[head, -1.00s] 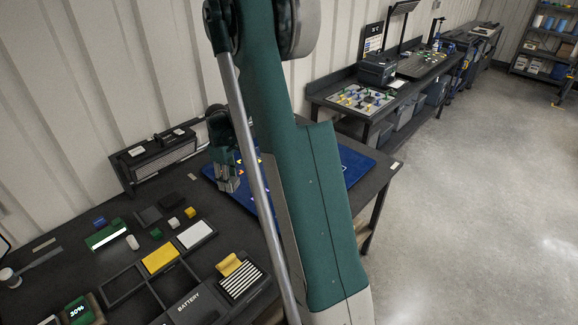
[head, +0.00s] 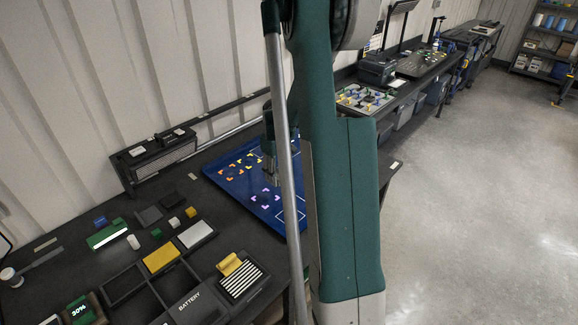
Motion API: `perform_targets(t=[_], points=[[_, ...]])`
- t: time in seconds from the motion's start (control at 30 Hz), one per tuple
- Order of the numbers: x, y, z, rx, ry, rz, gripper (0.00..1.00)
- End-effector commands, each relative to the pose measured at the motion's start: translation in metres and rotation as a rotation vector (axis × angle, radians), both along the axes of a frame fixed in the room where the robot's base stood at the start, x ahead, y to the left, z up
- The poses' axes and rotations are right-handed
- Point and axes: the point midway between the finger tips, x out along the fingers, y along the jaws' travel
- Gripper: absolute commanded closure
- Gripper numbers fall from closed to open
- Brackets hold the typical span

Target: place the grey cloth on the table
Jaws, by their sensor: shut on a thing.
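My gripper (head: 276,183) points down above the blue mat (head: 225,172) on the dark table. It is partly hidden by my arm's silver rod. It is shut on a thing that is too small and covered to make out. I cannot tell whether that thing is the grey cloth. No cloth shows clearly elsewhere. The table (head: 215,280) fills the lower left of the view. A flat light grey pad (head: 197,234) lies in a dark frame on it.
Black trays (head: 178,292), a yellow pad (head: 161,258), a striped block (head: 243,281) and several small blocks crowd the table's left and front. A black vented box (head: 158,157) stands at the back. My arm covers the table's right part.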

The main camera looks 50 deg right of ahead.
Motion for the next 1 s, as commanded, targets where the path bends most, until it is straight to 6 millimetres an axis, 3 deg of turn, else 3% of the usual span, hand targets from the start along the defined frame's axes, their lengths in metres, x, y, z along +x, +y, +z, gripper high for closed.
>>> perform_targets(t=[0.47, 1.0], points=[[0.000, 0.000, -0.006, 0.000, 0.000, 0.000, 0.71], [0.000, 0.000, -0.061, 0.000, 0.000, 0.000, 0.71]])
